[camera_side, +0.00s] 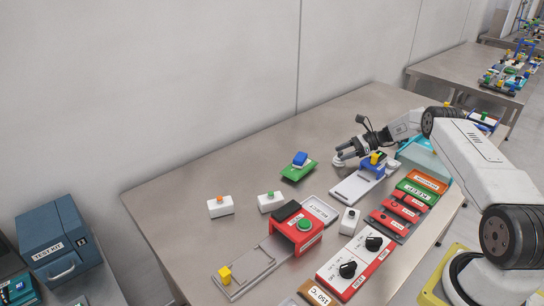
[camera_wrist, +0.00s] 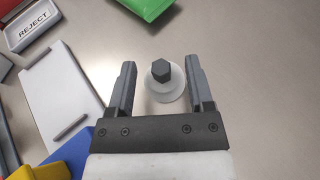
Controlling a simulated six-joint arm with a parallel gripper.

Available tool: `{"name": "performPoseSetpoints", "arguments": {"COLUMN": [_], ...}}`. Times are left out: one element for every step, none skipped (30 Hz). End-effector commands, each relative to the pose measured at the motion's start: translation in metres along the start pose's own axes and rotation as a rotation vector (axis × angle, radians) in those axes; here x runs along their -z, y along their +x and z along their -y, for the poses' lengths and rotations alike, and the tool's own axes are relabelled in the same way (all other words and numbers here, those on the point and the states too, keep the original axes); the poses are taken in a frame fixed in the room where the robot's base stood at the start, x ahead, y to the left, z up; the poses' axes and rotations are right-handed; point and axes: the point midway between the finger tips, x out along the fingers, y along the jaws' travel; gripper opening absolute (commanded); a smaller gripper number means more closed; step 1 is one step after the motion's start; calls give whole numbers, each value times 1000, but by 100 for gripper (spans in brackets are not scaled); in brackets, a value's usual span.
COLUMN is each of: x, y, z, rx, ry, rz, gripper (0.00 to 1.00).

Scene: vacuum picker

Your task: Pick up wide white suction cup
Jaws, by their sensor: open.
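The wide white suction cup (camera_wrist: 166,88) sits on the metal table in the wrist view, a pale round disc with a dark hexagonal top. It lies between the two dark fingers of my gripper (camera_wrist: 162,82), with a gap on each side. My gripper is open and holds nothing. In the side view, my gripper (camera_side: 348,154) is low over the table, and a pale part of the cup (camera_side: 338,163) shows by its fingertips. The rest of the cup is hidden there by the fingers.
A green block with a blue top (camera_side: 298,168) stands left of my gripper. A white tray (camera_side: 352,190) and a blue and yellow part (camera_side: 373,165) are close by. A REJECT tray (camera_wrist: 36,26) is at upper left in the wrist view. The table right of the cup is clear.

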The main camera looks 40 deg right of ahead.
Motion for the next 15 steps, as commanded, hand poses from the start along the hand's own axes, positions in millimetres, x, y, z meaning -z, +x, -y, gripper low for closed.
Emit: {"name": "performPoseSetpoints", "arguments": {"x": [0,0,-1,0,0,0,0,-1,-1,-1,-1,-1,-1,-1,-1], "y": [7,11,16,19,22,26,29,31,33,34,34,35,35,35,35], "z": [0,0,1,0,0,1,1,1,0,0,1,1,1,1,1], "rx": [-2,-3,-4,-4,-3,-2,-2,-2,-2,-2,-1,-1,-1,-1,-1], "ry": [0,0,1,1,1,1,1,0,0,0,0,0,0,0,0], "rz": [0,0,0,0,0,0,0,0,1,1,1,1,0,0,0], "gripper": [67,67,67,67,67,67,67,67,67,67,67,67,67,67,67]}}
